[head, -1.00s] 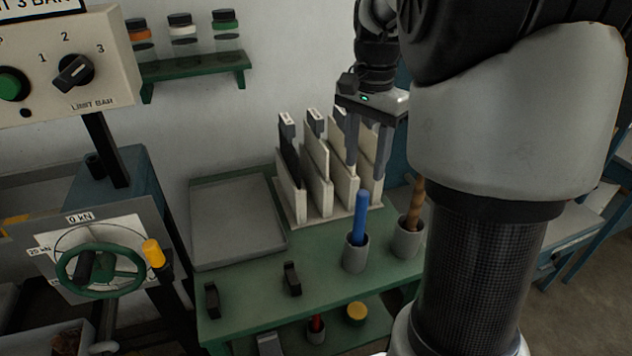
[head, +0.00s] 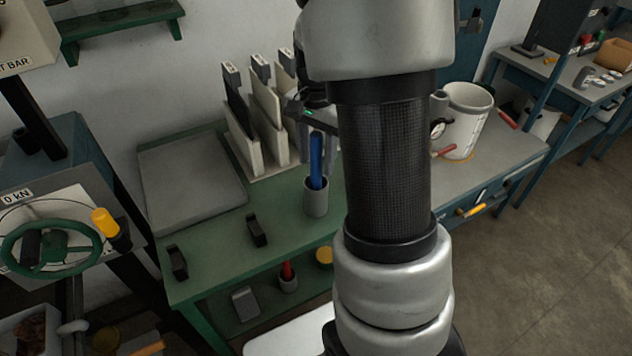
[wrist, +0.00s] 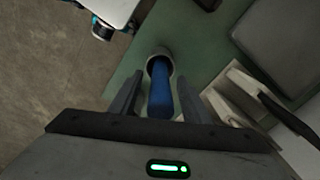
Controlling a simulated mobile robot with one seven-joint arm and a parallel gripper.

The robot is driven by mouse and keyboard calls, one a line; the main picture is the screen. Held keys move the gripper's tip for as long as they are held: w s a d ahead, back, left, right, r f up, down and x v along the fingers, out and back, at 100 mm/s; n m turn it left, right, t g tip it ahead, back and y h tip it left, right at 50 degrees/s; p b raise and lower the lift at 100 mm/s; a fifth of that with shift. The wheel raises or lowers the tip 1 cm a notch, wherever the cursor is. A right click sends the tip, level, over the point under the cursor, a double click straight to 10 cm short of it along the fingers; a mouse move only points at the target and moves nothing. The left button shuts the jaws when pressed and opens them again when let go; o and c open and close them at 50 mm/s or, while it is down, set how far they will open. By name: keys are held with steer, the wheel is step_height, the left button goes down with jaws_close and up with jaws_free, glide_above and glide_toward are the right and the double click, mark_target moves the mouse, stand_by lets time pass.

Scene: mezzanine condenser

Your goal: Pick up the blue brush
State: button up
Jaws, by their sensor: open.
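The blue brush (head: 316,160) stands upright in a grey cup (head: 316,198) on the green table; only its blue handle shows. In the wrist view the blue brush (wrist: 160,88) lies between the two fingers of my gripper (wrist: 161,92), with the grey cup (wrist: 157,56) beyond. The fingers are open, with a gap visible on both sides of the handle. In the head view my gripper (head: 318,135) is at the top of the brush, partly hidden behind my arm.
A rack of upright white and dark plates (head: 262,125) stands just behind and left of the cup. A grey tray (head: 190,180) lies left of it. Black blocks (head: 257,231) sit near the green table's (head: 215,260) front edge. A white bucket (head: 466,115) stands right.

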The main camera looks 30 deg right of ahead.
steer(key=shift+f, duration=0.6)
jaws_close()
steer(key=shift+r, duration=0.1)
